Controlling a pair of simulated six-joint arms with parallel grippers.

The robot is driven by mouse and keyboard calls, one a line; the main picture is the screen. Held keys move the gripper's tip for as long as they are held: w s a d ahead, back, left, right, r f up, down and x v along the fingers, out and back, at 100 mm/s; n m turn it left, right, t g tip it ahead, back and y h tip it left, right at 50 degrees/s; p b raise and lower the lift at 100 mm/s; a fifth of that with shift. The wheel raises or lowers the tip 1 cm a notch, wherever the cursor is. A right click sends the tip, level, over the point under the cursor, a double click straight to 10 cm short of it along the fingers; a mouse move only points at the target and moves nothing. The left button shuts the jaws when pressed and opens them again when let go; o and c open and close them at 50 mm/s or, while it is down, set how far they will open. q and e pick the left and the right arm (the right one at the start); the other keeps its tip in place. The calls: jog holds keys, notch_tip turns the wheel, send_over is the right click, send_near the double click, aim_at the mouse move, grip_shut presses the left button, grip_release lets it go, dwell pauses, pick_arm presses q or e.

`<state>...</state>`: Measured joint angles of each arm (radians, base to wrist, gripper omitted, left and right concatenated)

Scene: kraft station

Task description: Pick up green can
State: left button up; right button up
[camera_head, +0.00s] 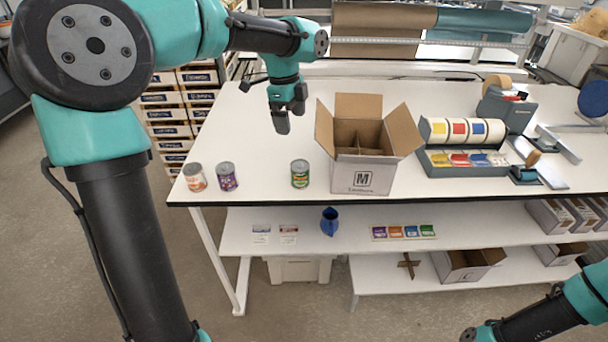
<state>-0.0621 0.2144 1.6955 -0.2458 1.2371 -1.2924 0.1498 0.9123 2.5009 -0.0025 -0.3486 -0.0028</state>
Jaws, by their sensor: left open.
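The green can (300,174) stands upright on the white table near its front edge, left of the open cardboard box. My left gripper (282,120) is open and empty above the table, pointing down, behind the green can and a little to its left in the picture. It is apart from the can. My right arm comes in at the lower right, below the table; its gripper's fingers are not visible.
An orange-white can (195,177) and a purple can (227,177) stand to the left. The open cardboard box (364,180) with dividers is right of the green can. A label dispenser (462,147) stands further right. The table's front edge (450,197) is close to the cans.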

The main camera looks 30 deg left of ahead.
aim_at(299, 165)
pick_arm(q)
jog(key=f, duration=0.4)
jog(key=d+f, duration=0.1)
jog(key=f, duration=0.7)
jog(key=shift+w+d+f, duration=0.1)
jog(key=shift+d, duration=0.15)
jog(key=shift+w+d+f, duration=0.1)
jog(key=shift+w+f, duration=0.1)
jog(key=shift+f, duration=1.1)
jog(key=shift+w+d+f, duration=0.1)
jog(key=shift+w+f, duration=0.1)
jog(key=shift+f, duration=1.1)
jog(key=c, duration=1.1)
jog(key=shift+r, duration=0.1)
